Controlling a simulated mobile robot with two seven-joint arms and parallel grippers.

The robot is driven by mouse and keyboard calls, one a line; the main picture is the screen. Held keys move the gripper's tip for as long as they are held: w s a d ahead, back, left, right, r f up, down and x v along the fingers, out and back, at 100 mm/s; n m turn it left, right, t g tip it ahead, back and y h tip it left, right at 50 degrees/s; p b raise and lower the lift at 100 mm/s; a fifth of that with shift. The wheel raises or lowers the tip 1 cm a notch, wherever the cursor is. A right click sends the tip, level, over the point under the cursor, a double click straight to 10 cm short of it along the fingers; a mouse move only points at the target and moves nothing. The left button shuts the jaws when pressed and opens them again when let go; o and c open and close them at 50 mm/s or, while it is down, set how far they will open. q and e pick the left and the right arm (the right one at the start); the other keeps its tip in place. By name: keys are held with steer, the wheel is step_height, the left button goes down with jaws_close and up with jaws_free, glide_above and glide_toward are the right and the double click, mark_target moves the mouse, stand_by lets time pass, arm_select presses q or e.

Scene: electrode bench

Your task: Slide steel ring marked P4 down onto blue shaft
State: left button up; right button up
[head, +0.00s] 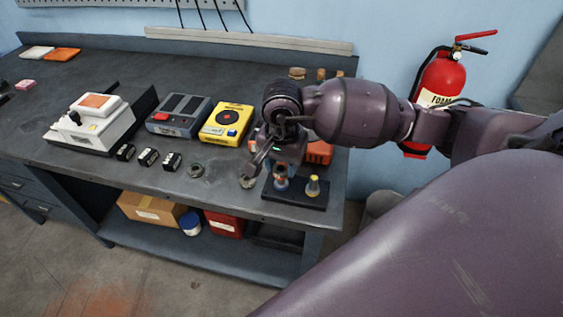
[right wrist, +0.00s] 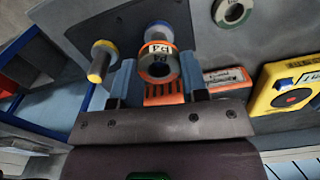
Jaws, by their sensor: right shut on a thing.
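My right gripper (right wrist: 158,72) is shut on the steel ring marked P4 (right wrist: 158,49), whose label faces the right wrist camera between the two fingers. In the head view, the gripper (head: 277,160) is over the black base (head: 296,198) at the bench's front right. The blue shaft (head: 281,186) stands on that base under the gripper; its blue-and-white lower end (right wrist: 157,27) shows behind the ring in the wrist view. The ring lines up closely with the shaft, but I cannot tell whether the shaft passes through it. My left gripper is not in view.
A yellow-tipped shaft (head: 313,187) stands beside the blue one on the base. A yellow device (head: 227,123) and an orange box (head: 319,152) are close behind. The bench's front edge is near.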

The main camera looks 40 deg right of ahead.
steer(key=shift+f+b, duration=0.3)
steer(key=shift+f, duration=0.15)
steer(key=o, duration=1.1)
steer(key=shift+o, duration=2.2)
steer(key=shift+r, duration=0.1)
